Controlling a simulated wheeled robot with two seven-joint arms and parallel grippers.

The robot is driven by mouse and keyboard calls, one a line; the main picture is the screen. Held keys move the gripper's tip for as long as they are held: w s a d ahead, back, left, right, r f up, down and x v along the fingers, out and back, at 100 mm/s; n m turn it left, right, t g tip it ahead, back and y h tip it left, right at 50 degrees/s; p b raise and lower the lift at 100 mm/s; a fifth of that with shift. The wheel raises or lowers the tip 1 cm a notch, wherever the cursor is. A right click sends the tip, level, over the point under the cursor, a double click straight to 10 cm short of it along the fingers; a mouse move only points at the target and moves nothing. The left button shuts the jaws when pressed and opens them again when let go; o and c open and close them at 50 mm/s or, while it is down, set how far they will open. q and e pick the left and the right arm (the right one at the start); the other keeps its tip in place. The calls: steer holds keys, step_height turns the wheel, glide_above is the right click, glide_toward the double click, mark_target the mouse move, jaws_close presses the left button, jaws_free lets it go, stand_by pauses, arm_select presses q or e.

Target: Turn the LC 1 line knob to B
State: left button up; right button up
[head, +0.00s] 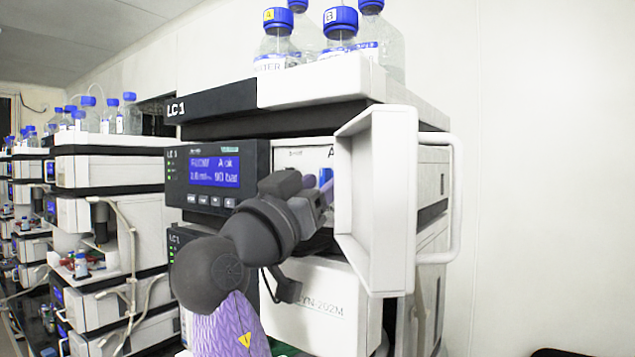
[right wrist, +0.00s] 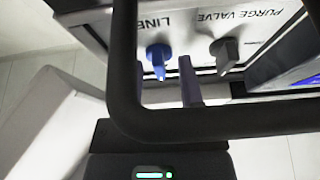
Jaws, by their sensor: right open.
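The LC 1 line knob (head: 326,176) is blue and sits under a letter A on the white panel behind the opened door. In the right wrist view the blue line knob (right wrist: 158,60) shows beside the upside-down word LINE, its narrow end pointing down the picture, which is upward on the panel. A letter, apparently B, is partly hidden at its left. Contact cannot be told. My left gripper is not in view.
A grey purge valve knob (right wrist: 224,52) sits beside the line knob. The opened white door (head: 393,200) stands close to the right of my gripper. The LC 1 display (head: 214,172) is at the left. Bottles (head: 340,45) stand on top. More stacks (head: 105,180) are at far left.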

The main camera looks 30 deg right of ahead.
jaws_close()
